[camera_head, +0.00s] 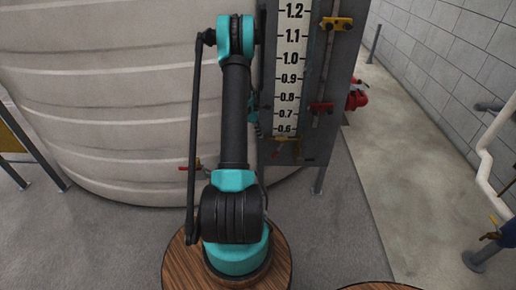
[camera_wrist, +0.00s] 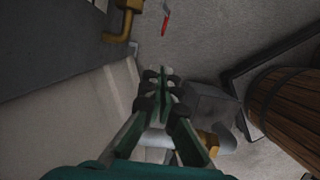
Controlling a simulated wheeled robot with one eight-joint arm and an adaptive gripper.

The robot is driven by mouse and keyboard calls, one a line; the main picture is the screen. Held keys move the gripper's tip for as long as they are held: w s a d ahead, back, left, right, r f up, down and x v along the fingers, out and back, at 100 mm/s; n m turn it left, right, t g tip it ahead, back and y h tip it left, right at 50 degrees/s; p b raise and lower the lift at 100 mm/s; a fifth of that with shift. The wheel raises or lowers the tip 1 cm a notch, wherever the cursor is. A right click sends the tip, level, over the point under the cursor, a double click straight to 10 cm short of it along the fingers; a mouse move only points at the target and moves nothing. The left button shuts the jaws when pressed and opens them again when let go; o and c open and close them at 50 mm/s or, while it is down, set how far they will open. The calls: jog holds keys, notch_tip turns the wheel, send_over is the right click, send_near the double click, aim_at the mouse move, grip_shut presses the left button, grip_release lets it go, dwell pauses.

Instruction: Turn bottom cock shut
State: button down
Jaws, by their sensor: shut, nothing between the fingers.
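The gauge panel (camera_head: 338,65) stands in front of the tank in the head view, with a yellow-handled cock (camera_head: 335,23) at the top and a red-handled one (camera_head: 320,106) lower down. A brass-coloured cock (camera_head: 287,141) sits at the panel's foot. My gripper (camera_head: 257,130) is beside the panel's left edge, partly hidden by my arm. In the wrist view my gripper (camera_wrist: 161,84) is shut, with nothing seen between its fingers. A brass fitting (camera_wrist: 120,20) is at the upper left there, apart from the fingertips. I cannot tell whether the gripper touches the bottom cock.
A big ribbed tank (camera_head: 110,90) fills the left, with a small red-handled valve (camera_head: 190,167) low on it. White pipe (camera_head: 485,165) runs along the right. In the wrist view a wooden barrel-like thing (camera_wrist: 295,110) is at the right. Grey floor (camera_head: 390,190) is clear right of the panel.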

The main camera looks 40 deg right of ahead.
aim_at(277, 151)
jog(key=s+d+x, duration=0.1)
jog(key=d+x, duration=0.1)
jog(key=x, duration=1)
jog(key=shift+s, duration=0.4)
jog(key=shift+d, duration=0.15)
jog(key=shift+f+h, duration=0.1)
jog(key=shift+h, duration=0.2)
